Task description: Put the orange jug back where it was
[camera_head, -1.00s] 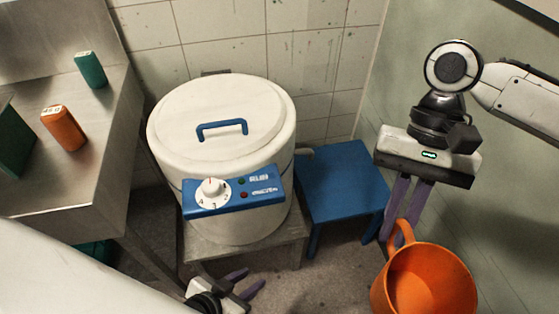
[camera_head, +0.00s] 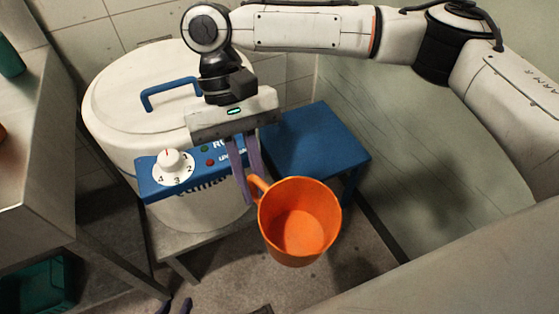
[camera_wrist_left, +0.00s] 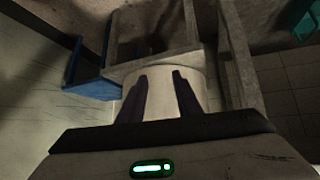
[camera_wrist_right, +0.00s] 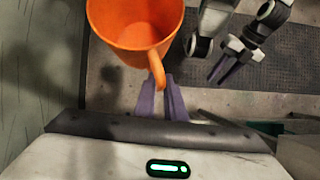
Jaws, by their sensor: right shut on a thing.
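The orange jug (camera_head: 300,228) hangs in the air, its open top facing the head camera, in front of the blue stool (camera_head: 318,150). My right gripper (camera_head: 250,196) is shut on the jug's handle at its left side. The right wrist view shows the jug (camera_wrist_right: 137,28) with its handle between the purple fingers (camera_wrist_right: 162,92). The jug looks empty inside. My left gripper (camera_head: 174,305) shows only its fingertips at the bottom edge. In the left wrist view its fingers (camera_wrist_left: 160,82) stand apart with nothing between them.
A large white lidded boiler (camera_head: 120,110) with a blue control panel (camera_head: 190,168) stands on a low grey stand (camera_head: 190,243) left of the stool. A steel counter (camera_head: 45,180) is at the left, with a teal crate (camera_head: 35,285) below. The stool top looks bare.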

